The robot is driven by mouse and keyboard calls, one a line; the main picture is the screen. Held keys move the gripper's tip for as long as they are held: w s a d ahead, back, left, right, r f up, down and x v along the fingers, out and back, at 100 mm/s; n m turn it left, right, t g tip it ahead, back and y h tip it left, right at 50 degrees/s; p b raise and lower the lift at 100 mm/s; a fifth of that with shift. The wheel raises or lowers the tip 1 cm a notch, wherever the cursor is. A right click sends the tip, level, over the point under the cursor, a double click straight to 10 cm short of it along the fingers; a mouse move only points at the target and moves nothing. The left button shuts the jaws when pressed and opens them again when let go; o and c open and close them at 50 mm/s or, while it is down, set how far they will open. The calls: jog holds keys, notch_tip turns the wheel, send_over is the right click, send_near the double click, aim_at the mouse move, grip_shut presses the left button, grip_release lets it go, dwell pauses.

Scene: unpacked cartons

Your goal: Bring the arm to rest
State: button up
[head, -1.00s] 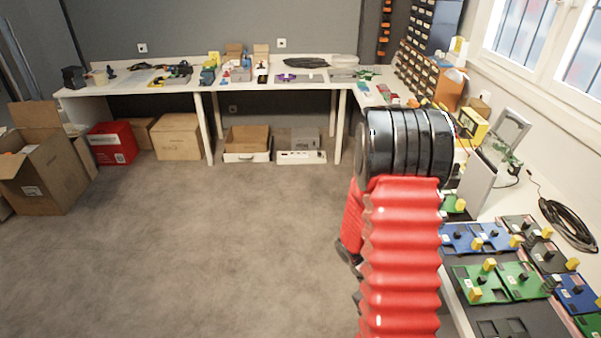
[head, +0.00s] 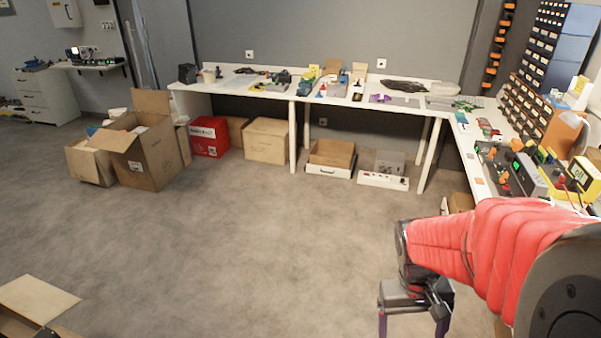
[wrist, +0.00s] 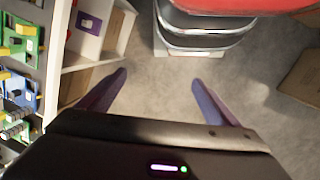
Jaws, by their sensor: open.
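My red-sleeved arm reaches in from the right edge of the head view, in front of the right-hand bench. My gripper (head: 412,325) hangs at its end, low over the grey floor, with its fingertips cut off by the bottom edge. In the wrist view my gripper (wrist: 159,85) shows two purple fingers spread wide apart. Only bare floor lies between them, so it is open and empty.
A white bench (head: 240,92) with tools runs along the back wall. Open cardboard cartons (head: 145,155) stand at left, and a carton flap (head: 38,298) shows at lower left. In the wrist view, shelving (wrist: 90,50) stands left of the fingers. The middle floor is clear.

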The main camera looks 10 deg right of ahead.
jog(key=a+r+n+t, duration=0.1)
jog(key=a+r+t, duration=0.2)
jog(key=a+r, duration=0.3)
jog(key=a+r+t+y, duration=0.1)
jog(key=a+r+t, duration=0.3)
jog(key=r, duration=0.6)
jog(key=shift+a+r+n, duration=0.25)
jog(key=shift+a+n, duration=0.15)
jog(key=shift+a, duration=0.55)
jog(key=shift+s, duration=0.15)
